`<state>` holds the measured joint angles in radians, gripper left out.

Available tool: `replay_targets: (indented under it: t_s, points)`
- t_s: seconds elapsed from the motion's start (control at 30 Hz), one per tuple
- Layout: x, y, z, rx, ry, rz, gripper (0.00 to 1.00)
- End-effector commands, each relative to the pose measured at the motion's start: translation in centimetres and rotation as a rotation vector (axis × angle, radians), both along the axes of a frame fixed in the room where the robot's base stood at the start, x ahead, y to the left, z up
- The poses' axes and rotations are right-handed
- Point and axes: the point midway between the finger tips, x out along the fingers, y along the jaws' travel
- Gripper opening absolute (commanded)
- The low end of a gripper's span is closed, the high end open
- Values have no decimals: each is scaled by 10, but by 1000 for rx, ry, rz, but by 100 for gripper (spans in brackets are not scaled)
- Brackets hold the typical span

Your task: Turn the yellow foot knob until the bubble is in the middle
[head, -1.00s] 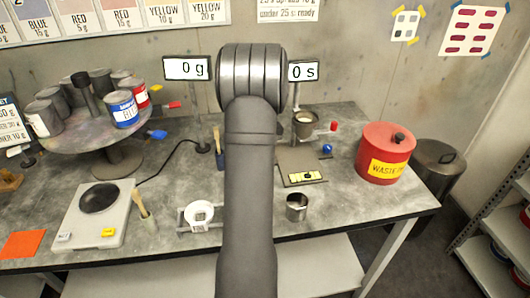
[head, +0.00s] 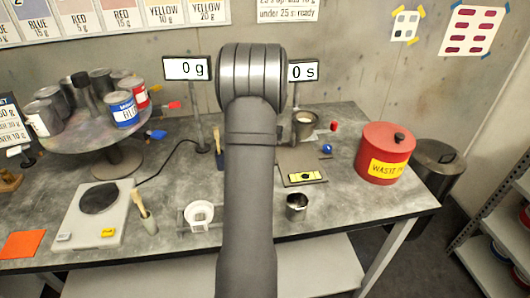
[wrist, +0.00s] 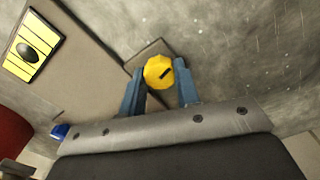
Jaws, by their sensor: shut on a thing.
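In the head view the level (head: 305,177) lies on the front of the grey stand plate (head: 288,158). My arm hides the knob and my gripper there.
A small cup sits in the stand's holder (head: 304,122), with a red-ended lever and a blue knob (head: 327,149) nearby. A metal cup (head: 297,206) stands in front of the plate. The red waste can (head: 384,153) is to the right.

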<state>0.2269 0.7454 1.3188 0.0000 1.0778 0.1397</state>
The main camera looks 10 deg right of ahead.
Motion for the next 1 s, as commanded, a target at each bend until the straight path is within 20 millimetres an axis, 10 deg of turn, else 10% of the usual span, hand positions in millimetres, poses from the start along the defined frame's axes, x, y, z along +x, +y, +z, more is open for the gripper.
replay_targets:
  t_s: [0.3, 0.33, 0.43, 1.0]
  points:
    - [1, 0, 1, -1, -2, -1, 7]
    - [1, 0, 1, -1, -2, -1, 31]
    - [0, 0, 1, -1, -2, -1, 51]
    - [1, 0, 38, -1, -6, 0, 51]
